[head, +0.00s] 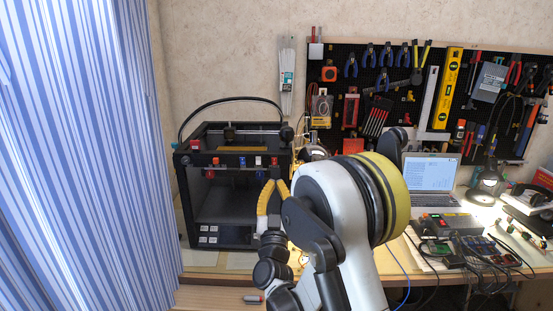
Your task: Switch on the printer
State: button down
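The printer (196,190) is a black open-framed box on the left part of the bench, below the wall. Several small red, blue and white parts (243,161) sit along its upper front bar. A lower front panel (209,235) carries several pale square marks. I cannot tell which part is its power switch, or whether it is on. Contact with the printer cannot be judged. My arm hides part of the gripper and the printer's lower right side.
A blue striped curtain (75,160) hangs at the left. A lit laptop (430,175), a lamp (487,180) and electronics with cables (450,240) occupy the bench's right. A pegboard of tools (425,105) is behind. A small object (253,299) lies low in front.

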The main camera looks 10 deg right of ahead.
aim_at(277, 155)
jog(key=b+x, duration=0.1)
jog(key=x, duration=0.7)
jog(key=shift+w+d+b, duration=0.1)
jog(key=shift+w+b, duration=0.25)
jog(key=shift+b, duration=0.05)
jog(key=shift+r, duration=0.1)
jog(key=shift+w+d+r+g+p, duration=0.1)
jog(key=shift+w+r+g+p, duration=0.25)
jog(key=shift+p, duration=0.4)
jog(key=shift+f, duration=0.2)
